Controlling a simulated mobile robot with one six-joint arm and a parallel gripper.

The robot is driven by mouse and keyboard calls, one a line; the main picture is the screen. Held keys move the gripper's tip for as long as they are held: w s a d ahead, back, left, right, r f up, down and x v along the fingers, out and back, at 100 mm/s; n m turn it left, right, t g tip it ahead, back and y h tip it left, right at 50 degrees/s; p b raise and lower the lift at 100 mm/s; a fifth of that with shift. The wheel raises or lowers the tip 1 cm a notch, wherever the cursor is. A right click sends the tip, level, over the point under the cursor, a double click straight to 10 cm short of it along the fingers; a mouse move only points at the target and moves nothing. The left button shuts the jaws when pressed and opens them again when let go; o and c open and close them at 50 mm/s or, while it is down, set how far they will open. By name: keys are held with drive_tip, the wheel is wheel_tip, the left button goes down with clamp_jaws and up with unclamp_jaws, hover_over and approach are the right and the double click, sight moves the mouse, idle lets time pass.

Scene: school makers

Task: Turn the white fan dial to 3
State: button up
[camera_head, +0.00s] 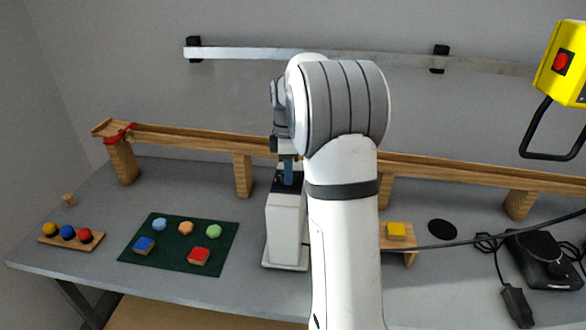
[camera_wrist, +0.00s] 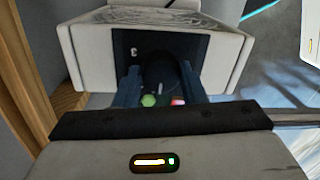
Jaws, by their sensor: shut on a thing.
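The white fan control box (camera_head: 286,228) stands upright on the table, left of my arm; its upper part is partly covered by my gripper. In the wrist view the white box (camera_wrist: 222,42) has a dark face plate (camera_wrist: 124,44) with a "3" mark near its upper left. A black dial (camera_wrist: 160,68) sits in the middle of that plate. My gripper (camera_wrist: 160,88) has its two blue-grey fingers on either side of the dial, shut on it. A green spot and a red spot show between the fingers. The dial's pointer setting cannot be read clearly.
A wooden rail track (camera_head: 190,138) runs behind the box. A dark green mat (camera_head: 165,251) with coloured blocks and a wooden strip with balls (camera_head: 70,240) lie left. A yellow block (camera_head: 396,230), a black disc (camera_head: 442,230) and a black cabled device (camera_head: 545,258) lie right.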

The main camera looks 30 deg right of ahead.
drive_tip(key=m, duration=0.5)
drive_tip(key=shift+a+r+m+p, duration=0.1)
drive_tip(key=shift+m+p, duration=0.2)
drive_tip(key=shift+p, duration=0.1)
drive_tip(key=m, duration=0.6)
drive_tip(key=shift+t+y, duration=0.3)
drive_tip(key=shift+t, duration=0.1)
drive_tip(key=m, duration=0.6)
drive_tip(key=shift+m, duration=0.4)
drive_tip(key=m, duration=0.5)
drive_tip(key=shift+s+t, duration=0.1)
drive_tip(key=shift+t, duration=0.2)
drive_tip(key=shift+m, duration=0.4)
drive_tip(key=o, duration=1)
drive_tip(key=r, duration=0.7)
drive_tip(key=shift+s+d+r, duration=0.2)
drive_tip(key=shift+d+r, duration=0.1)
drive_tip(key=shift+r, duration=0.05)
